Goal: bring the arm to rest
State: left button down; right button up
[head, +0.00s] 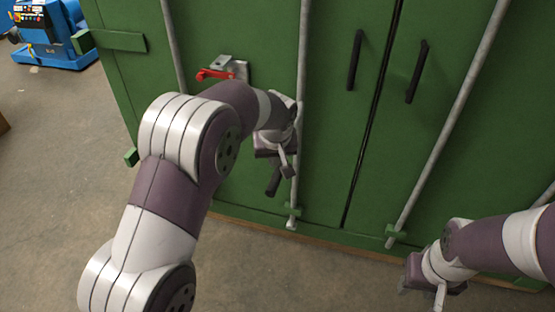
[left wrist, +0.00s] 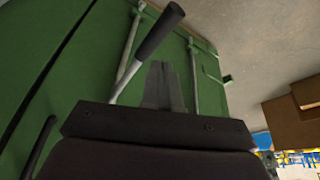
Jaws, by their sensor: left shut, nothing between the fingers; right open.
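My left gripper (head: 286,170) is in front of the green container doors (head: 335,160), low beside a grey vertical locking rod (head: 303,60). In the left wrist view its fingers (left wrist: 164,85) are shut together with nothing between them. A lever with a black grip (left wrist: 160,32) on a grey rod passes just beyond the fingertips; I cannot tell whether they touch. In the head view a black grip (head: 273,182) shows just below the left gripper. My right gripper (head: 430,288) is open at the lower right, apart from the doors; its fingers are barely visible.
A red handle (head: 215,74) sits on a metal bracket on the left door. Black handles (head: 355,60) and more locking rods (head: 450,120) stand out from the doors. Bare concrete floor (head: 60,150) lies at left. Brown boxes (left wrist: 293,115) show in the left wrist view.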

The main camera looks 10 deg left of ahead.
pick_arm(q)
jog(key=s+a+f+m+g+b, duration=0.1)
jog(key=s+f+m+b, duration=0.1)
jog(key=s, duration=1)
jog(key=s+f+m+g+h+b, duration=0.1)
jog(key=s+f+m+b, duration=0.1)
jog(key=s+f+b, duration=0.2)
jog(key=s+f, duration=0.3)
jog(key=s, duration=0.5)
jog(key=shift+s+a+f+b, duration=0.2)
jog(key=shift+a+b, duration=0.15)
jog(key=shift+b, duration=0.05)
pick_arm(e)
notch_tip(320, 180, down, 7)
jog(key=shift+d, duration=0.2)
pick_arm(q)
jog(key=shift+s, duration=0.1)
pick_arm(e)
jog(key=shift+s+r, duration=0.1)
jog(key=shift+s, duration=0.1)
jog(key=shift+w, duration=0.1)
